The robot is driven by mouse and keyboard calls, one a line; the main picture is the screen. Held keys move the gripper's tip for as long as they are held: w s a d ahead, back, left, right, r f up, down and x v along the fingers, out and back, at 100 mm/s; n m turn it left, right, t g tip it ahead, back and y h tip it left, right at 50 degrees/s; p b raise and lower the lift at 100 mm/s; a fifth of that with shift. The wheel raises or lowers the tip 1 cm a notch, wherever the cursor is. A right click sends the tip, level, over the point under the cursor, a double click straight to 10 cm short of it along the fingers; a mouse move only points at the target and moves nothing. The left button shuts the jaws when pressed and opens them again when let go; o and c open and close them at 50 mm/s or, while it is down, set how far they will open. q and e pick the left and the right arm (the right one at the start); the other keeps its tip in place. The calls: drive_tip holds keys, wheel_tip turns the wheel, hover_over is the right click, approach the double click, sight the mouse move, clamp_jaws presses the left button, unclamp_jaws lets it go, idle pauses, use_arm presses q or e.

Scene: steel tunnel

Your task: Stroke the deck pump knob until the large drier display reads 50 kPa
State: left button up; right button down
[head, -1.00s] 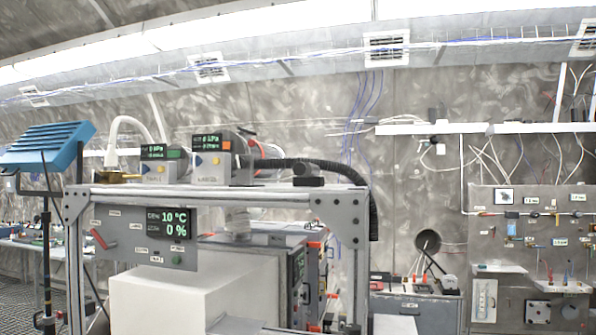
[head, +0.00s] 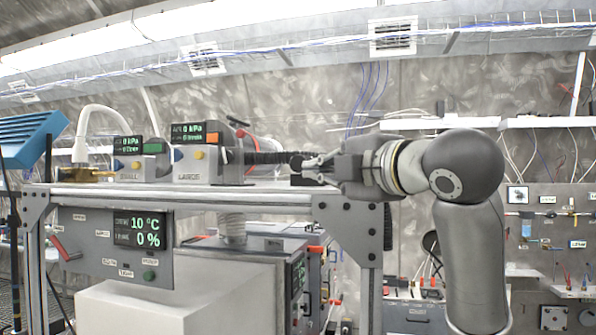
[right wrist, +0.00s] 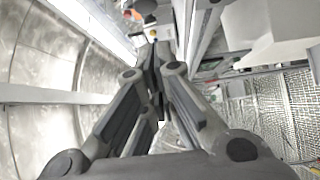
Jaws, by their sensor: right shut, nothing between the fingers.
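The large drier (head: 197,163) stands on the steel deck (head: 255,196); its green display (head: 188,134) reads 0 kPa. A low dark block (head: 307,179), apparently the deck pump, sits near the deck's right end. My right gripper (head: 303,162) comes in from the right, shut and empty, just above this block, partly hiding it. I cannot tell whether it touches the pump's knob. In the right wrist view the fingers (right wrist: 153,60) are together, with a dark rounded thing (right wrist: 145,6) beyond the tips, possibly the knob. My left gripper is not in view.
The small drier (head: 132,168), also reading 0 kPa, stands left of the large one. A black corrugated hose (head: 268,157) runs behind my fingertips. Below the deck hangs a panel (head: 112,245) reading 10 °C and 0 %, with a red lever (head: 66,247).

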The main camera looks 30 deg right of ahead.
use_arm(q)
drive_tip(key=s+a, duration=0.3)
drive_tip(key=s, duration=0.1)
use_arm(e)
drive_tip(key=p, duration=0.5)
approach(296, 165)
drive_tip(key=w+a, duration=0.3)
drive_tip(key=a, duration=0.2)
drive_tip(key=w+d, duration=0.1)
drive_tip(key=w+d+p, duration=0.1)
drive_tip(key=w, duration=0.1)
drive_tip(key=shift+w+d+r, duration=0.1)
drive_tip(key=shift+d+r, duration=0.05)
drive_tip(key=shift+d, duration=0.1)
drive_tip(key=shift+w+d+p, duration=0.15)
drive_tip(key=shift+d+p, duration=0.25)
drive_tip(key=shift+d, duration=0.1)
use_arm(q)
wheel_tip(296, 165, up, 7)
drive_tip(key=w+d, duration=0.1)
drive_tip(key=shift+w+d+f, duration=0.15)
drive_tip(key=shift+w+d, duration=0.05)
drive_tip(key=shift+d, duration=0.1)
use_arm(e)
drive_tip(key=shift+w+a, duration=0.1)
drive_tip(key=shift+a, duration=0.05)
